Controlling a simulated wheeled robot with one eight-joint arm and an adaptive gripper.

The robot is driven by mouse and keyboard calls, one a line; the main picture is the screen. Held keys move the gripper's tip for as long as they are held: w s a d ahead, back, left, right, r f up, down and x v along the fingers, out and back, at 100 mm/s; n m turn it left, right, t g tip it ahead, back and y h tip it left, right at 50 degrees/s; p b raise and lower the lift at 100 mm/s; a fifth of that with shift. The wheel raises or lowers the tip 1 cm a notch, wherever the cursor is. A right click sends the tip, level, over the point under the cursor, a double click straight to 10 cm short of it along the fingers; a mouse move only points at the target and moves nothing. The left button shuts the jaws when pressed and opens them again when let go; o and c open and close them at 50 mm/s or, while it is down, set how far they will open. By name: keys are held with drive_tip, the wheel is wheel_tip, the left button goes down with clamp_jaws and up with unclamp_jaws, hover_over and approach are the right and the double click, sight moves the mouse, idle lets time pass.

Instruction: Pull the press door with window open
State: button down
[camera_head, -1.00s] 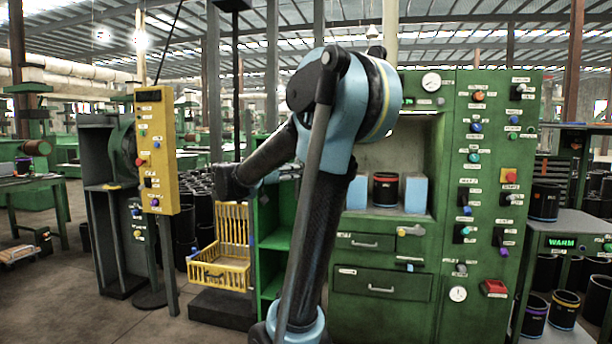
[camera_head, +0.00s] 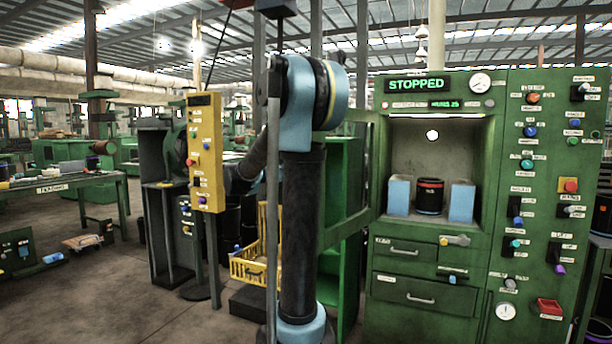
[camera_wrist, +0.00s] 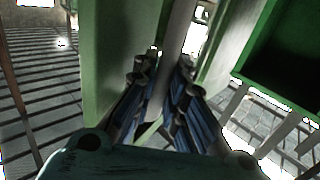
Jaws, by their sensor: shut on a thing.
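The green press (camera_head: 470,305) stands at the right in the head view. Its chamber (camera_head: 459,144) is uncovered, with a black sleeve with a red band (camera_head: 430,196) between two blue blocks (camera_head: 399,195) inside. The press door's green frame (camera_head: 344,229) stands swung out at the left of the chamber, seen at a steep angle and partly behind my arm. My gripper (camera_wrist: 165,85) shows in the wrist view, its fingers closed around a pale upright bar (camera_wrist: 181,28), which looks like the door handle. In the head view my gripper is hidden.
A yellow control panel (camera_head: 205,152) on a post stands left of my arm. A yellow basket (camera_head: 249,271) and green shelving (camera_head: 335,290) are behind my arm. Open floor (camera_head: 110,300) lies at the left front. The press display reads STOPPED.

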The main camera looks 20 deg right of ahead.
drive_tip(key=shift+a, duration=0.1)
drive_tip(key=c, duration=1.6)
unclamp_jaws()
drive_tip(key=shift+a, duration=0.1)
drive_tip(key=a, duration=1.2)
drive_tip(key=shift+s, duration=0.15)
